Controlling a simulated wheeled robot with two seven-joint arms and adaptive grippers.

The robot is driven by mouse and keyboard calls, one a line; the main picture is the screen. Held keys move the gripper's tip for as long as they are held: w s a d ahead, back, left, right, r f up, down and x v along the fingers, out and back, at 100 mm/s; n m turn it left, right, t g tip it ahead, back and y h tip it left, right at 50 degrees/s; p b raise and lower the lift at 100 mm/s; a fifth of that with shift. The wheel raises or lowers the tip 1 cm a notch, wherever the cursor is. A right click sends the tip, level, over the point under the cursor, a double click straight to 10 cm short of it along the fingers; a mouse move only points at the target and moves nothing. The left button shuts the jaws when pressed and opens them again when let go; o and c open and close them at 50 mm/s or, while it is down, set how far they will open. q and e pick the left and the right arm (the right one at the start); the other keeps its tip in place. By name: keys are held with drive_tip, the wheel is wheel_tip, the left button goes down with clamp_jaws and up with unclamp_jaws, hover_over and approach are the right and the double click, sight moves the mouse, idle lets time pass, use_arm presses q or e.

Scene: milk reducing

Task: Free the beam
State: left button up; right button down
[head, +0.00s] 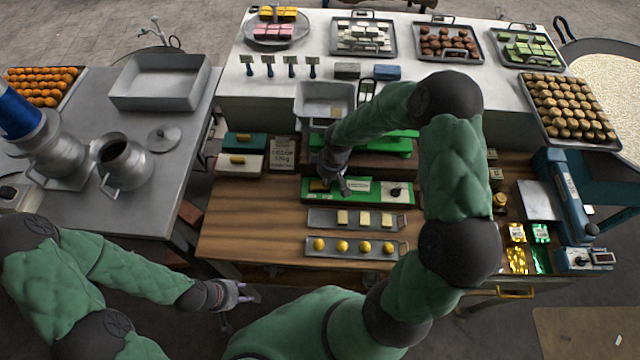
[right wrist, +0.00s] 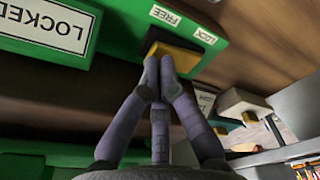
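A green base panel (head: 375,197) lies on the wooden bench and carries a white sign. In the right wrist view the sign (right wrist: 52,22) reads LOCKED, upside down. A dark lever with a yellow face (right wrist: 178,57) sits on the green panel beside small FREE (right wrist: 166,15) and LOCK (right wrist: 206,36) labels. My right gripper (right wrist: 160,66) has its fingertips together at the lever's yellow face; I cannot tell if they touch. It also shows in the head view (head: 331,184). The beam cannot be made out clearly behind my right arm. My left gripper (head: 246,292) is off the bench's front left.
Two grey trays with yellowish pieces (head: 358,219) and yellow balls (head: 352,248) lie in front of the panel. A grey bin (head: 325,102) stands behind. A blue machine (head: 562,195) stands at right. The bench's left front is bare wood.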

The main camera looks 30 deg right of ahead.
drive_tip(key=shift+f+b, duration=0.35)
drive_tip(key=shift+f, duration=0.1)
drive_tip(key=shift+r, duration=0.1)
drive_tip(key=shift+r+p, duration=2.5)
drive_tip(key=shift+r, duration=1)
drive_tip(key=shift+f, duration=0.1)
